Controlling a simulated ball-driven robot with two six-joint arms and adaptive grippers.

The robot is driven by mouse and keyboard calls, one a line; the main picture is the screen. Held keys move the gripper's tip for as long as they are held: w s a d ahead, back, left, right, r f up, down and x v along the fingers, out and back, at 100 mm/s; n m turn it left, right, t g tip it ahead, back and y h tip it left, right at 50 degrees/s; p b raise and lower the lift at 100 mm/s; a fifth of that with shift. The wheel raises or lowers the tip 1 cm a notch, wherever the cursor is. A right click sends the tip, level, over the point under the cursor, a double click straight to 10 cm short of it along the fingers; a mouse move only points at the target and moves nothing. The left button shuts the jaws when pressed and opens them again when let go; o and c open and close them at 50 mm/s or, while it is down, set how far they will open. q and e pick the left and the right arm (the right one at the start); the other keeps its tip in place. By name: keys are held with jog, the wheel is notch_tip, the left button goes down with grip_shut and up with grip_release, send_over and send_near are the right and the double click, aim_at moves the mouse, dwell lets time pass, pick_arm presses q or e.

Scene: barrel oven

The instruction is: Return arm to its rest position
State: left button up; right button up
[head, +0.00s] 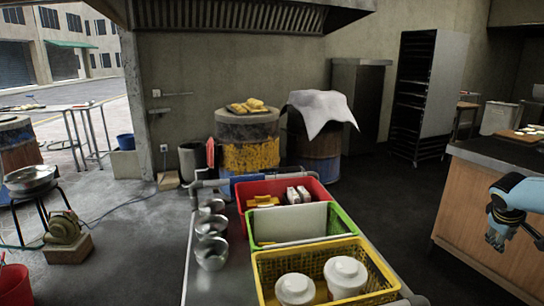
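My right arm shows at the right edge in the head view, light blue with dark joints. Its gripper (495,238) hangs downward in front of the wooden side of the counter (483,220). The gripper is small and dark here, so I cannot tell whether its fingers are open or shut. I see no object in it. My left arm and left gripper are out of view.
A metal table (215,283) ahead carries metal bowls (212,252), a red crate (318,190), a green crate (347,220) and a yellow crate (378,270) with white tubs. Barrels (248,155) stand behind. Dark floor (400,215) lies clear between table and counter.

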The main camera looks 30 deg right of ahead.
jog(key=s+d+f+n+t+h, duration=0.1)
jog(key=s+d+f+n, duration=0.2)
jog(key=s, duration=0.5)
jog(key=s+d+f+n+t+h, duration=0.1)
jog(key=s+d+n+t+h, duration=0.1)
jog(key=s+d+n, duration=0.4)
jog(key=s+a+f+m+g+y, duration=0.15)
jog(key=s+a+f, duration=0.25)
jog(key=a+f, duration=0.9)
jog(key=s+a+f+m+y, duration=0.3)
jog(key=a+f, duration=0.6)
jog(key=a, duration=0.7)
jog(key=s+a+f+y, duration=0.1)
jog(key=a+f+y, duration=0.15)
jog(key=a, duration=0.85)
jog(key=s+a+f+y, duration=0.1)
jog(key=a+f, duration=0.2)
jog(key=a, duration=0.8)
jog(key=s+a+f+y, duration=0.1)
jog(key=s+a+f, duration=0.15)
jog(key=a, duration=0.85)
notch_tip(320, 180, down, 7)
jog(key=b, duration=0.6)
jog(key=shift+w+d+f+m+g, duration=0.15)
jog(key=shift+d+m+g, duration=0.1)
jog(key=shift+m+g, duration=0.15)
